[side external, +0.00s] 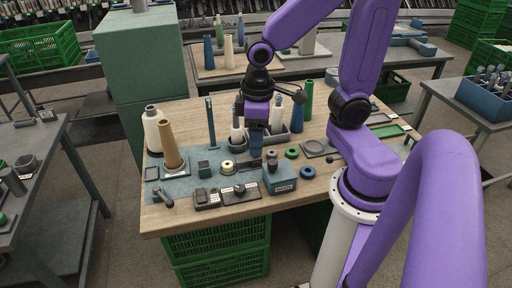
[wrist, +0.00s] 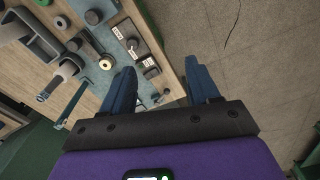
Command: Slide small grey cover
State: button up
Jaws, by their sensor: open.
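I cannot tell for certain which part is the small grey cover. The likeliest is the dark grey top of the low labelled box (side external: 207,198) at the front edge of the blue-grey mat; a labelled box also shows in the wrist view (wrist: 150,68). A second low box with a dark knob (side external: 239,191) sits just right of it in the side view. My gripper (side external: 256,153) points down over the mat, behind these boxes. In the wrist view its blue fingers (wrist: 160,66) are spread apart with nothing between them.
A blue box with a dark knob (side external: 281,179) stands right of the low boxes. A tan cone (side external: 171,145) and a thin post (side external: 210,124) stand left. A pale yellow spool (side external: 227,166) lies on the mat. Cones stand behind my gripper. The table's front edge is close.

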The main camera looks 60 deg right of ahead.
jog(key=w+d+f+m, duration=0.1)
jog(key=w+d+m, duration=0.3)
jog(key=w+m, duration=0.15)
jog(key=m, duration=1.2)
send_over(248, 157)
jog(key=s+d, duration=0.2)
jog(key=s, duration=0.1)
notch_tip(248, 157, down, 6)
jog(key=f, duration=1.6)
jog(key=shift+w+a+f, duration=0.15)
jog(key=shift+w+f, duration=0.15)
jog(key=shift+f, duration=0.05)
